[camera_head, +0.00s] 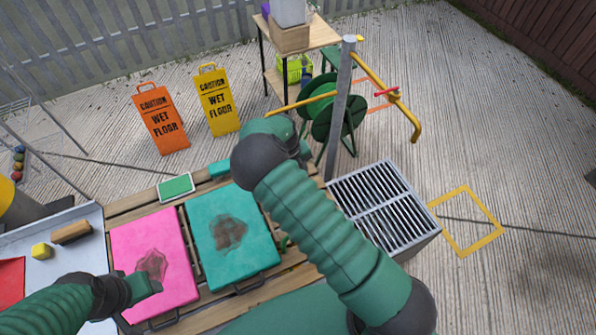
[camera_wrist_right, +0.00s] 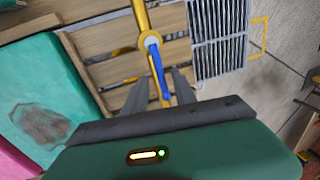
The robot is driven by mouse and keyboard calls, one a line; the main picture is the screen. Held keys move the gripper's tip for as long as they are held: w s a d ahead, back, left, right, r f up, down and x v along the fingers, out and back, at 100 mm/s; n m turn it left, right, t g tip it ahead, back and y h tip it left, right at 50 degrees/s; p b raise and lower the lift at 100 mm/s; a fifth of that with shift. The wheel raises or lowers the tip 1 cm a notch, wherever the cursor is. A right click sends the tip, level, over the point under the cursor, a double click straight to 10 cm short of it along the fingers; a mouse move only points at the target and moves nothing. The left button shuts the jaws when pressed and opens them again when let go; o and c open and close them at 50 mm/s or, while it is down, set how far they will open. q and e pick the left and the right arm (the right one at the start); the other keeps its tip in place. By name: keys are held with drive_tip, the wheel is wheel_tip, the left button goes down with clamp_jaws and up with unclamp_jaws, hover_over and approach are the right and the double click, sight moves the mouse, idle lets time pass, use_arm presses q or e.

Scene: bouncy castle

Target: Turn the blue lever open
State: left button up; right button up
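The blue lever (camera_wrist_right: 157,62) shows in the right wrist view, mounted on a round yellow valve fitting (camera_wrist_right: 150,41) on a yellow pipe. The lever runs from the fitting toward my right gripper (camera_wrist_right: 166,75). The two dark fingers stand apart, with the lever lying between them in the picture; I cannot tell whether they touch it. In the head view my right arm hides the lever and the right gripper. My left gripper (camera_head: 145,286) is at the lower left over the pink mat, and its finger opening is unclear.
The stained pink mat (camera_head: 152,240) and teal mat (camera_head: 236,262) lie on a wooden slatted table. A metal grate (camera_head: 381,201) stands at the right. A grey post (camera_head: 341,105) carries yellow pipes behind my arm. Two wet-floor signs (camera_head: 160,120) stand behind the table.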

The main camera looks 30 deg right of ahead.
drive_tip(key=a+r+b, duration=0.1)
drive_tip(key=a+r, duration=0.2)
drive_tip(key=r, duration=1.3)
drive_tip(key=shift+w+a+r+b, duration=0.2)
drive_tip(key=shift+w+r+b, duration=0.05)
drive_tip(key=shift+b, duration=0.05)
